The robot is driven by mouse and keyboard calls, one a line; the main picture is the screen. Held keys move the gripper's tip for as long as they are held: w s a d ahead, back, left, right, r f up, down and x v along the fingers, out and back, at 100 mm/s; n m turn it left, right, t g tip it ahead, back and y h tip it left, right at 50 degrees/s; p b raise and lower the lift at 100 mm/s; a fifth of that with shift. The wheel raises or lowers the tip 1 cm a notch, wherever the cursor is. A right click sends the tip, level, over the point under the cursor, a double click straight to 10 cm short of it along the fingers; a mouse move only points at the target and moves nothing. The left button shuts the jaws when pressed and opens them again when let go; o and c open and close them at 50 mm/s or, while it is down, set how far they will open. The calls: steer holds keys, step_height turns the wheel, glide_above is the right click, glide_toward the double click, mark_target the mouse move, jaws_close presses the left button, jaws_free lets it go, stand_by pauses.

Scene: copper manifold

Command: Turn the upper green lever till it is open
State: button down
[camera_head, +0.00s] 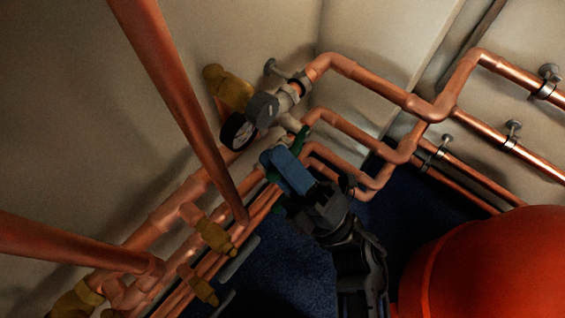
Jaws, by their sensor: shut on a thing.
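The upper green lever (301,139) shows as a small dark green piece at the copper pipes, just below the grey valve fitting. My gripper (277,156) reaches up to it from below, its blue fingers against the valve area. It is shut on the green lever. The fingers hide most of the lever, so its exact angle cannot be told. Another bit of green shows lower, beside the dark body of my gripper, mostly hidden.
A round black gauge (238,131) and a brass fitting (228,87) sit left of the lever. Copper pipes (370,80) run right along the wall. A thick copper pipe (178,95) crosses in front at left. A red tank (490,265) stands lower right.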

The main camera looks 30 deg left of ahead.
steer(key=shift+f+n+g+b, duration=0.35)
steer(key=shift+n+g, duration=0.35)
steer(key=shift+n, duration=0.2)
steer(key=c, duration=1.1)
jaws_free()
steer(key=shift+p+v, duration=0.5)
steer(key=shift+v, duration=3.4)
